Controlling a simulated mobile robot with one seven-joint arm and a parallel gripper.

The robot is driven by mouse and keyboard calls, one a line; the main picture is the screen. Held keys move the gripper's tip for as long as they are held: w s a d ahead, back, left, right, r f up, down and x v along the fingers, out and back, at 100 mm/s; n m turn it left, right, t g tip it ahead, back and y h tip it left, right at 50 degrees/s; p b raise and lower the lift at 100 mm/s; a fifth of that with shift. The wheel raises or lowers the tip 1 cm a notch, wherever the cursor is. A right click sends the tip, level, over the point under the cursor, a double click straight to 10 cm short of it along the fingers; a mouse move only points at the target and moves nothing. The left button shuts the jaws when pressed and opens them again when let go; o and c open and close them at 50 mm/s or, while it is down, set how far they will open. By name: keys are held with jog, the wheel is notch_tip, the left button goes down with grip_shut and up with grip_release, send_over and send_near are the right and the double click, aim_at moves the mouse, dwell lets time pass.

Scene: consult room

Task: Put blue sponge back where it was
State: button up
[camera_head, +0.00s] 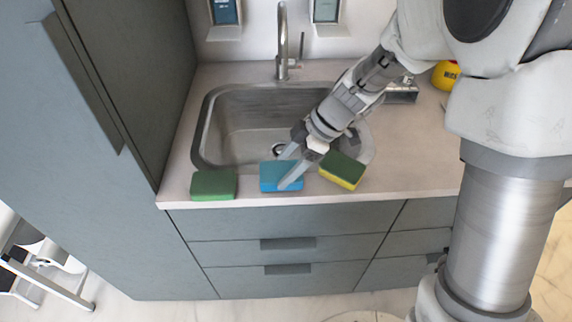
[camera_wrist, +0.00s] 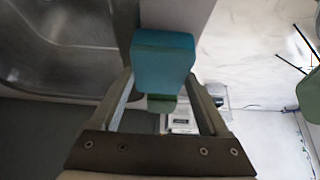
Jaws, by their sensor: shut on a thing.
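The blue sponge (camera_head: 268,178) is at the counter's front edge, in front of the sink, between a green sponge on the left and a green-and-yellow one on the right. My gripper (camera_head: 288,172) reaches down from the upper right and is shut on the blue sponge, one finger across its visible face. In the wrist view the blue sponge (camera_wrist: 163,60) sits between the two fingertips. I cannot tell whether its underside touches the counter.
The green sponge (camera_head: 213,185) lies left on the counter edge. The green-and-yellow sponge (camera_head: 341,171) lies close on the right, tilted in the picture. Behind are the sink basin (camera_head: 225,128) and faucet (camera_head: 282,45). A yellow object (camera_head: 444,75) stands at the back right.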

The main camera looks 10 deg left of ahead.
jog(key=shift+f+b, duration=0.4)
jog(key=shift+b, duration=0.3)
jog(key=o, duration=1.3)
jog(key=shift+r, duration=0.1)
jog(key=shift+r+p, duration=0.6)
jog(key=shift+p, duration=0.4)
jog(key=v, duration=1.1)
jog(key=shift+d+r, duration=0.15)
jog(key=shift+d, duration=0.15)
jog(key=shift+s+d+r+m+t+h, duration=1.1)
jog(key=shift+s+d+m, duration=1.6)
jog(key=shift+m, duration=0.75)
jog(key=shift+s+d+r+m+t+h, duration=1.1)
jog(key=shift+s+d+m, duration=1.6)
jog(key=shift+m, duration=0.8)
jog(key=shift+s+d+r+m+t+h, duration=0.9)
jog(key=shift+s+d+r+m+t, duration=0.35)
jog(key=shift+s+d+m, duration=1.8)
jog(key=shift+w+a+m, duration=0.25)
jog(key=shift+w+m, duration=0.15)
jog(key=shift+w, duration=0.2)
